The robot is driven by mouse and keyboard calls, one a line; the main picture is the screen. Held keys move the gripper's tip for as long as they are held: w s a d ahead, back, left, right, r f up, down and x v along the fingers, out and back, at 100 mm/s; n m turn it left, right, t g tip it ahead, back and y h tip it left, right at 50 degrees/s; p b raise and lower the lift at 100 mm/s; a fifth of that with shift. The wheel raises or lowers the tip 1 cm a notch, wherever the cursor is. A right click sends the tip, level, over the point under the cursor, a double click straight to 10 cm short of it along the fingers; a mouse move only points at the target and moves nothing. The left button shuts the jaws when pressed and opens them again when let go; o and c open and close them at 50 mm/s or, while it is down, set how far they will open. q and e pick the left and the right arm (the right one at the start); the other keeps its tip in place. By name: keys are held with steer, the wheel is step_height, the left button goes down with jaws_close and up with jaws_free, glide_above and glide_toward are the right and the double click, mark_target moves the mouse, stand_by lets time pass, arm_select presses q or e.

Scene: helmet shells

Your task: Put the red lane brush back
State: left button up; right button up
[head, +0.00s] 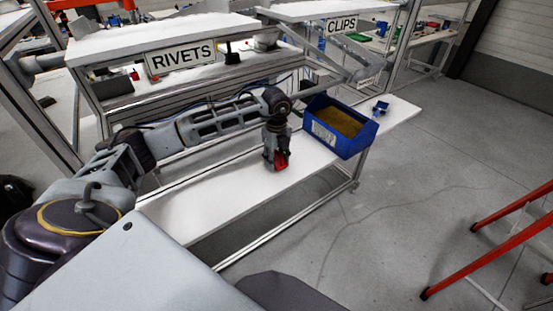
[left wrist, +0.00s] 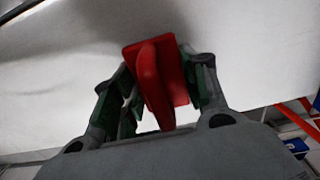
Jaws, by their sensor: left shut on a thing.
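The red lane brush (left wrist: 158,80) is between the fingers of my left gripper (left wrist: 160,95), which is shut on it. In the left wrist view it shows as a red block with a rounded red handle toward the camera. In the head view my left gripper (head: 276,160) points down over the white bench (head: 215,190), with a bit of the red brush (head: 281,160) at its fingertips. I cannot tell whether the brush touches the bench top. My right gripper is not in view.
A blue bin (head: 352,146) with brownish contents stands on the bench right of my left gripper. A small blue item (head: 381,107) lies beyond it. Shelves with RIVETS (head: 181,57) and CLIPS (head: 341,24) signs rise behind. Red legs (head: 490,240) stand on the floor at right.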

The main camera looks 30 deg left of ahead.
mark_target(277, 151)
arm_select(q)
steer(key=shift+f, duration=0.1)
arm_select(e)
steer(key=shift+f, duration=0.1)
arm_select(q)
steer(key=o, duration=1.1)
steer(key=shift+c, duration=0.2)
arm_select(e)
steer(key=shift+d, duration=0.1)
arm_select(q)
step_height(277, 151, up, 11)
steer(key=shift+f+b, duration=0.15)
steer(key=shift+b, duration=0.6)
steer(key=shift+r, duration=0.75)
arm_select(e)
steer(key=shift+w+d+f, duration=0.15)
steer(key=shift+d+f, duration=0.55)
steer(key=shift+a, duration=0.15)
